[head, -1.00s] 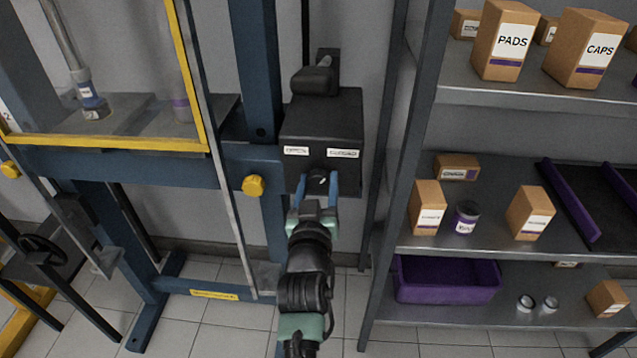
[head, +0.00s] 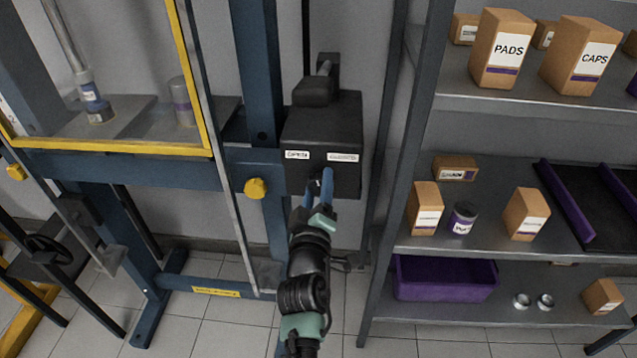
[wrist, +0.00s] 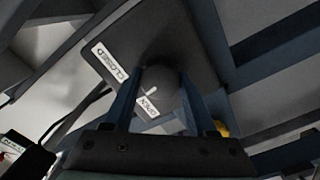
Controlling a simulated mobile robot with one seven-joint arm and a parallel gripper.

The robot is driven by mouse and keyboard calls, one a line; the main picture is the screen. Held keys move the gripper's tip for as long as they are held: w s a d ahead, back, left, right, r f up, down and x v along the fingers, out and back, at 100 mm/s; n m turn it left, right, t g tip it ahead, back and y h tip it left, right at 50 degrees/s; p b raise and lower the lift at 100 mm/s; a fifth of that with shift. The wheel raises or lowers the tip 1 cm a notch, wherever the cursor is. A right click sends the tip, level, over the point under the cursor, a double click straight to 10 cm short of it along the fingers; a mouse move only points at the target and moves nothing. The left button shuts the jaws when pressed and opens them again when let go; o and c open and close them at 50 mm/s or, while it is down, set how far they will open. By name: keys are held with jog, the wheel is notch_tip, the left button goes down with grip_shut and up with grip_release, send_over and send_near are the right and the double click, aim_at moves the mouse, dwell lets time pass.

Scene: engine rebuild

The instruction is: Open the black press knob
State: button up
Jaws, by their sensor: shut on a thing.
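The black press knob (wrist: 162,82) is a round dark knob on the front of a black box (head: 322,130) fixed to the blue press frame. My gripper (head: 318,184) is shut on it, one blue finger on either side, as the wrist view also shows. A small white mark on the knob shows on the side near the OPEN label (wrist: 147,106). The CLOSED label (wrist: 110,62) is farther off, at upper left in the wrist view. In the head view the fingers cover most of the knob.
The press's yellow-framed clear guard (head: 110,148) is at left, with a yellow knob (head: 256,188) on the blue crossbar. A metal shelf (head: 480,246) with boxes, a can and a purple bin (head: 445,280) stands close at right. Open floor lies below the box.

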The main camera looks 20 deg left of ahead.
jog(key=n+p, duration=0.1)
jog(key=n, duration=0.3)
jog(key=shift+f+n, duration=0.1)
jog(key=shift+n, duration=0.2)
dwell(0.3)
jog(key=o, duration=1.4)
jog(key=shift+s, duration=0.1)
jog(key=p+v, duration=0.4)
jog(key=v, duration=0.8)
jog(key=shift+s+d+p, duration=0.15)
jog(key=shift+s+p, duration=0.2)
jog(key=shift+s, duration=0.05)
